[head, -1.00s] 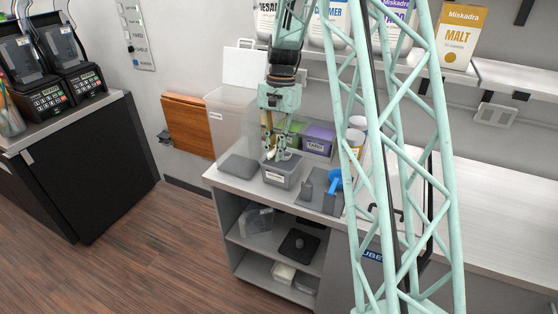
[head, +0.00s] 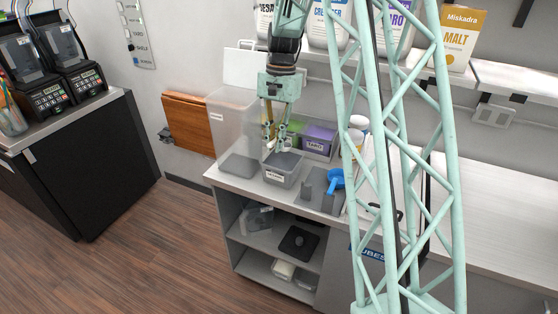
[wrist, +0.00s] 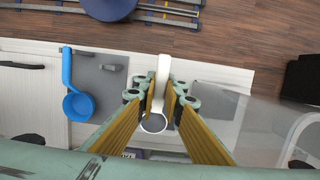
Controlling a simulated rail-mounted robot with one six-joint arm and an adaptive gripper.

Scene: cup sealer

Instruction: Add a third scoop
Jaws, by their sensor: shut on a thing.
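My gripper (head: 274,147) is shut on the handle of a white scoop (wrist: 162,78). The scoop's round bowl (wrist: 153,123) has a white rim and looks dark grey inside; I cannot tell whether that is powder. In the head view the gripper hangs just above a grey open bin (head: 281,177) with a white label and dark contents, at the counter's front left. A blue scoop (head: 336,180) rests on a dark grey mat (head: 318,198) to the right of the bin; it also shows in the wrist view (wrist: 78,104).
A tall clear container (head: 228,130) stands left of the bin. Green and purple labelled bins (head: 319,139) stand behind it. White tubs (head: 357,127) stand to the right, partly behind my lattice column. The counter (head: 490,215) farther right is clear.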

